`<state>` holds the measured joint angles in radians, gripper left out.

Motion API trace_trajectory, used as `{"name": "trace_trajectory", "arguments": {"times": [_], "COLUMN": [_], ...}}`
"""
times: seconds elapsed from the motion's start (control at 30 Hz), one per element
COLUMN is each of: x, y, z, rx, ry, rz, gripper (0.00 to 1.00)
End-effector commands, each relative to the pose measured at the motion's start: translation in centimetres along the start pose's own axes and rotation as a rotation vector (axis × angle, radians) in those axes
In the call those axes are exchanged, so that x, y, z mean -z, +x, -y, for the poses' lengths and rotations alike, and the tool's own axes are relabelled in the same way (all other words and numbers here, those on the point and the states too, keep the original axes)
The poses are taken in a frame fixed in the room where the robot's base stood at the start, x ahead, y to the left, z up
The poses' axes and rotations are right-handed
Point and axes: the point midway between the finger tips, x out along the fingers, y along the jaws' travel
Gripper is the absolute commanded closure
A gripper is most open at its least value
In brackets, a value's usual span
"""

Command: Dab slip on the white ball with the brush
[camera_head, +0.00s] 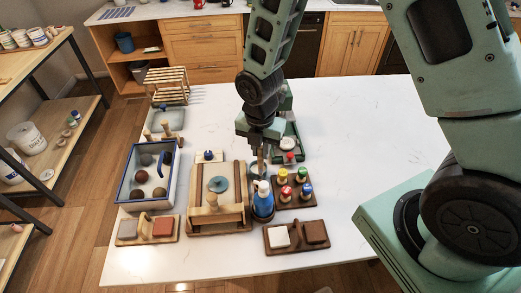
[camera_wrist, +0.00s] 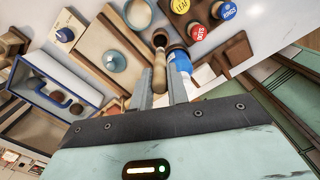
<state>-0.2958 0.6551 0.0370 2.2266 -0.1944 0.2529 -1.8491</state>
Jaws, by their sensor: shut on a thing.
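My gripper (camera_head: 262,150) is shut on the brush; its wooden handle (camera_wrist: 158,72) shows between the fingers in the wrist view. The brush points down beside the blue bottle (camera_head: 263,198), close to a small bowl of pale slip (camera_head: 258,170), which also shows in the wrist view (camera_wrist: 138,13). The bristles are too small to make out. A round white thing (camera_head: 288,143) sits in the green tray (camera_head: 297,152) behind my gripper; I cannot tell whether it is the white ball. A teal disc (camera_head: 218,184) lies on the wooden board left of my gripper.
A blue-rimmed tray (camera_head: 122,190) with several dark balls stands at the left. Coloured stamps (camera_head: 286,192) stand right of the bottle. Wooden holders with square blocks (camera_head: 278,236) are at the front. The right of the white table (camera_head: 350,130) is clear.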

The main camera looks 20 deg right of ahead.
Motion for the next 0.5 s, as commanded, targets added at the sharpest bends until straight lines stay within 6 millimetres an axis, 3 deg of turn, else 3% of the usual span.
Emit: {"name": "trace_trajectory", "arguments": {"times": [0.5], "x": [0.1], "y": [3.0], "z": [0.0], "rx": [0.000], "ry": [0.000], "rz": [0.000], "gripper": [0.97]}}
